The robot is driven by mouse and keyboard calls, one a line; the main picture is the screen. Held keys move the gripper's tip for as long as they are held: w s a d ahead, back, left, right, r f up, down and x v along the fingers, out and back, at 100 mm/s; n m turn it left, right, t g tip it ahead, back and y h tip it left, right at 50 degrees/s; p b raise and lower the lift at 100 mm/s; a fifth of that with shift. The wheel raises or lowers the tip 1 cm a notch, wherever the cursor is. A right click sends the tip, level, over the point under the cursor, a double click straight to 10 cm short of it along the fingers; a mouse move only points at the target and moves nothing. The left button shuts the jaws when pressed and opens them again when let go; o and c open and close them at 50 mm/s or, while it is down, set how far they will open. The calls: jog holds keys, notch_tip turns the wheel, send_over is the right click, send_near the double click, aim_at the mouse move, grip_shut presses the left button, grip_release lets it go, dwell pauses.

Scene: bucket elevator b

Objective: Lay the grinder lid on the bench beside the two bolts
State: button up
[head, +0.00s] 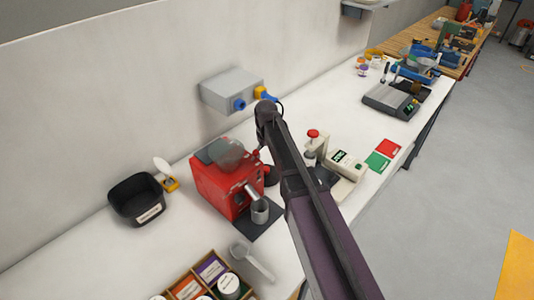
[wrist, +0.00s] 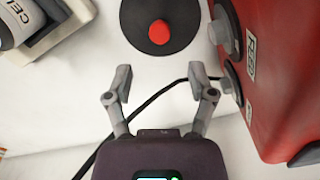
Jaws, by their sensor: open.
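A red grinder (head: 219,190) stands on the white bench, with a grey, see-through dome (head: 230,153) on its top. Its red side (wrist: 290,80) with round grey knobs fills the right of the wrist view. A round dark disc with a red knob (wrist: 158,31) lies ahead of my gripper in the wrist view; I cannot tell whether it is the lid. My gripper (wrist: 160,85) is open, with nothing between its fingertips, beside the grinder and apart from the disc. In the head view my arm hides part of the bench there. I cannot make out the two bolts.
A black bin (head: 137,200) stands left of the grinder, and a grey box (head: 232,91) is on the wall behind. A cream device with a display (head: 346,165) stands to the right. A black cable (wrist: 150,103) crosses under my fingers. Bench is clear at the far left.

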jog(key=shift+r+p, duration=1.35)
jog(key=shift+r, duration=0.35)
